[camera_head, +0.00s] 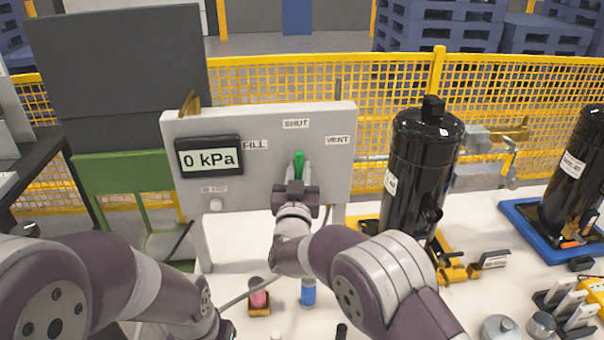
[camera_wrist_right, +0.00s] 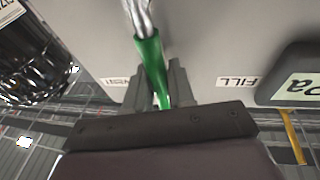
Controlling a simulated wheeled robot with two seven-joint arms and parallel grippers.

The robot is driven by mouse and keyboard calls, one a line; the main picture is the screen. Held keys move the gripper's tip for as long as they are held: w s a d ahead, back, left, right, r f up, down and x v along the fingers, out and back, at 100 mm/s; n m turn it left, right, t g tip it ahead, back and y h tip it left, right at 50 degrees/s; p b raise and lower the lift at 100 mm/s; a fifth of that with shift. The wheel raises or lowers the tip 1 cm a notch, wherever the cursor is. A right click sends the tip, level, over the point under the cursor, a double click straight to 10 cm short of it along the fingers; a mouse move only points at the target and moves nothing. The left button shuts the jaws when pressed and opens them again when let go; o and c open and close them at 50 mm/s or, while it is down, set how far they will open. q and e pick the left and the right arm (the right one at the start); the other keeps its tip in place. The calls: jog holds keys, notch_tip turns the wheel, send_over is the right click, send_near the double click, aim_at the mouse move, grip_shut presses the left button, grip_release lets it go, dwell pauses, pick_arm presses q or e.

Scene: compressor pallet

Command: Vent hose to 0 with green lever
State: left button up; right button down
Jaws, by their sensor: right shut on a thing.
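The green lever (camera_head: 299,165) stands on the front of the grey panel (camera_head: 258,192), near the SHUT label (camera_head: 296,123). My right gripper (camera_head: 298,180) is at the lever, shut on its green handle. In the right wrist view the green lever (camera_wrist_right: 150,68) runs down between the two fingers of the right gripper (camera_wrist_right: 157,90). The FILL label (camera_head: 255,145) is left of the lever and the VENT label (camera_head: 337,140) is right of it. The display (camera_head: 209,157) reads 0 kPa. My left arm shows at lower left; its gripper is not clearly visible.
A black compressor (camera_head: 418,175) stands right of the panel, and another (camera_head: 575,180) sits on a blue tray at far right. A pink item in a yellow holder (camera_head: 259,298) and a blue-capped piece (camera_head: 308,292) are on the white table below the panel. Yellow fencing (camera_head: 300,80) runs behind.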

dwell(0.4)
jog(key=c, duration=1.1)
grip_release()
jog(key=shift+o, duration=0.2)
jog(key=b+v, duration=0.2)
jog(key=v, duration=1.1)
jog(key=shift+w, duration=0.15)
